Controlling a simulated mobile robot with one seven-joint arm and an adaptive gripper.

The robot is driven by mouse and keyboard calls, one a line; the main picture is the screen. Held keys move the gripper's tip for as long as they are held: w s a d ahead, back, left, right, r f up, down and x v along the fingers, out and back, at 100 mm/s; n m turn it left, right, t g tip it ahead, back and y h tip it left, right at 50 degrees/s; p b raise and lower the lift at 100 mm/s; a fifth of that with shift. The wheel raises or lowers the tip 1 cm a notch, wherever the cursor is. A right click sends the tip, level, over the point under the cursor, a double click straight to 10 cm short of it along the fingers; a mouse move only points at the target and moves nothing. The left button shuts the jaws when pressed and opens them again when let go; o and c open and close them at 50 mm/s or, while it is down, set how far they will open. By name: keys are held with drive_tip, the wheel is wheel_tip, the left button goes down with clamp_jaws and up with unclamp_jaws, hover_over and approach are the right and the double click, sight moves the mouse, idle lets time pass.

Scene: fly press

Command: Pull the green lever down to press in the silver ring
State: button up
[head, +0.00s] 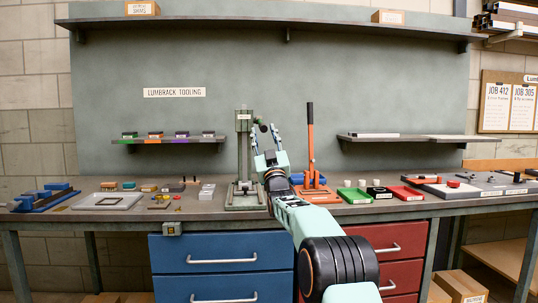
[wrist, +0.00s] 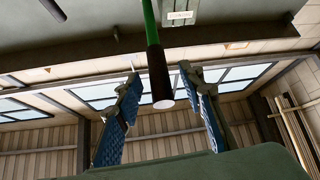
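The green press (head: 243,150) stands on the bench left of centre. Its lever shows at close range in the wrist view, with a green shaft (wrist: 149,22) and a dark handle (wrist: 158,75) whose pale end faces the camera. My gripper (head: 264,130) is open, raised beside the right of the press head. In the wrist view the handle lies between its two blue-padded fingers, with visible gaps to both sides. In the head view the lever is small and close to the fingertips. The silver ring cannot be made out; the press base is too small to tell.
An orange press (head: 311,150) with a tall upright lever stands just right of my arm. A blue vise-like tool (head: 45,196) and small parts lie left. Shelves hang on the back wall (head: 270,60).

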drive_tip(key=v, duration=1)
drive_tip(key=shift+r, duration=0.15)
